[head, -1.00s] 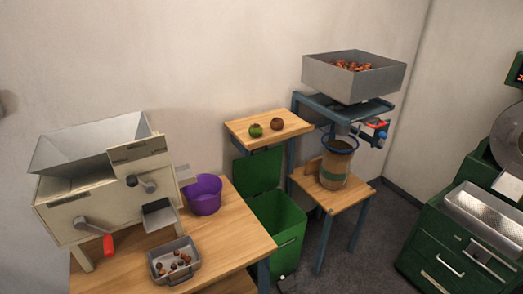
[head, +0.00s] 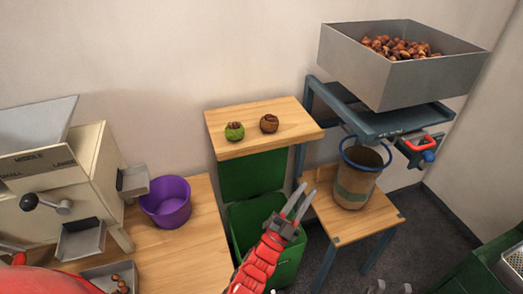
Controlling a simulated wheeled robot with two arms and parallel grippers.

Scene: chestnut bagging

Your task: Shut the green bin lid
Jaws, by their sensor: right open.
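The green bin (head: 237,245) stands on the floor between the two wooden tables, with its top open. Its green lid (head: 252,174) is raised upright at the back, its top edge partly hidden by the small wooden shelf. My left gripper (head: 309,188), on a red arm, is over the bin's right side, in front of the lid and apart from it in the picture. Its fingers are parted and nothing is between them. It hides part of the bin. Only the fingertips of my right gripper (head: 393,288) show at the bottom edge, parted.
The shelf (head: 225,147) above the lid holds a green and a brown ball-like thing. A basket (head: 353,190) stands on a wooden stool at right, under a chestnut hopper (head: 350,67). A purple bucket (head: 166,208) stands on the left table.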

